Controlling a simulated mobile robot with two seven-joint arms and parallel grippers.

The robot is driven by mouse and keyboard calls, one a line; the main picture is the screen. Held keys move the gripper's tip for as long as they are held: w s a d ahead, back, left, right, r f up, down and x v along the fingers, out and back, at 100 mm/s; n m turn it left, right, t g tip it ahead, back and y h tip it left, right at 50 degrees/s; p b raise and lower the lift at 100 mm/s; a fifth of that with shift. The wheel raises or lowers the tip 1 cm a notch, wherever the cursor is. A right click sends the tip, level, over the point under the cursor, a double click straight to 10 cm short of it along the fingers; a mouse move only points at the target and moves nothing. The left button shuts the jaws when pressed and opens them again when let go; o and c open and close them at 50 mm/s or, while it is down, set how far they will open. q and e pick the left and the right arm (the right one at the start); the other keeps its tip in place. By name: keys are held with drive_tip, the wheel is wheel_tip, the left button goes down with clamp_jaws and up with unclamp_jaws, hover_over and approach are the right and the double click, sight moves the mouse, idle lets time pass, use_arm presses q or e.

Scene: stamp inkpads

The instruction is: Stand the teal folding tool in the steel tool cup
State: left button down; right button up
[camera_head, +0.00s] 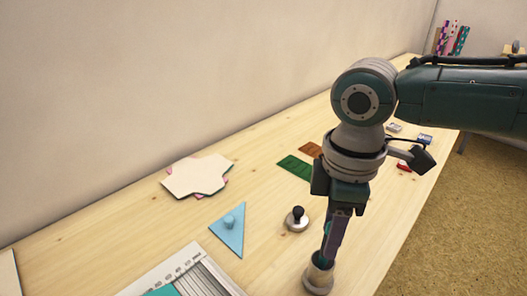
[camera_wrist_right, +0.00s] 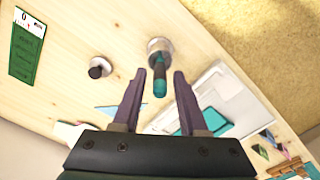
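The steel tool cup (camera_head: 317,282) stands on the wooden table near the bottom of the head view. It also shows in the right wrist view (camera_wrist_right: 160,46). The teal folding tool (camera_wrist_right: 160,87) stands in the cup, its upper end pointing toward my gripper. Its lower end is hidden inside the cup. My right gripper (camera_head: 327,250) points down above the cup. In the right wrist view its two fingers are spread apart on either side of the tool, with gaps visible, so it is open. My left gripper is not in view.
A black-knobbed round stamp (camera_head: 297,221) stands left of the cup. A blue triangle with a knob (camera_head: 228,236) and a paper trimmer (camera_head: 208,272) lie farther left. A green card (camera_head: 295,167) and stacked white card shapes (camera_head: 197,176) lie behind. The table's right edge is close to the cup.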

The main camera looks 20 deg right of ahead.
drive_tip(key=shift+o, duration=0.7)
wheel_tip(320, 180, up, 10)
drive_tip(key=shift+f+p, duration=0.1)
drive_tip(key=shift+p, duration=0.85)
